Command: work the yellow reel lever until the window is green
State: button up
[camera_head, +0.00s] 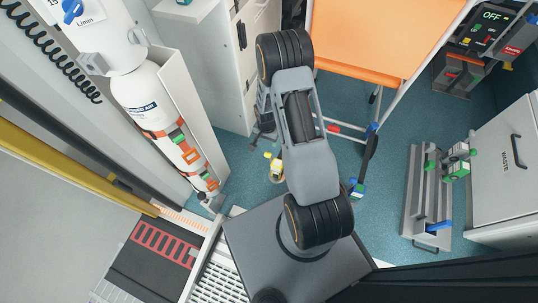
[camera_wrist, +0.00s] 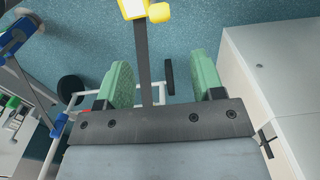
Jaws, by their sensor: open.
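A small yellow piece (camera_head: 275,167), which looks like the yellow reel lever with its reel, is low on the blue floor, left of my arm in the head view. In the wrist view, a yellow part (camera_wrist: 160,12) shows at the top edge beside a pale face, partly cut off. A dark strap (camera_wrist: 142,65) runs down from it between my fingers. My gripper (camera_wrist: 160,62) has its two green fingers apart, with the yellow part beyond their tips. No green window can be made out.
An orange-topped table (camera_head: 375,40) stands beyond my arm, with its thin legs close by. A white cylinder (camera_head: 150,95) stands at left. A grey plate with a blue handle (camera_head: 438,227) and a waste cabinet (camera_head: 510,150) are at right. Blue floor between them is partly clear.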

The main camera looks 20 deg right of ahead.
aim_at(268, 153)
notch_tip(268, 153, down, 13)
jog(key=b, duration=0.5)
jog(key=shift+c, duration=0.3)
grip_shut()
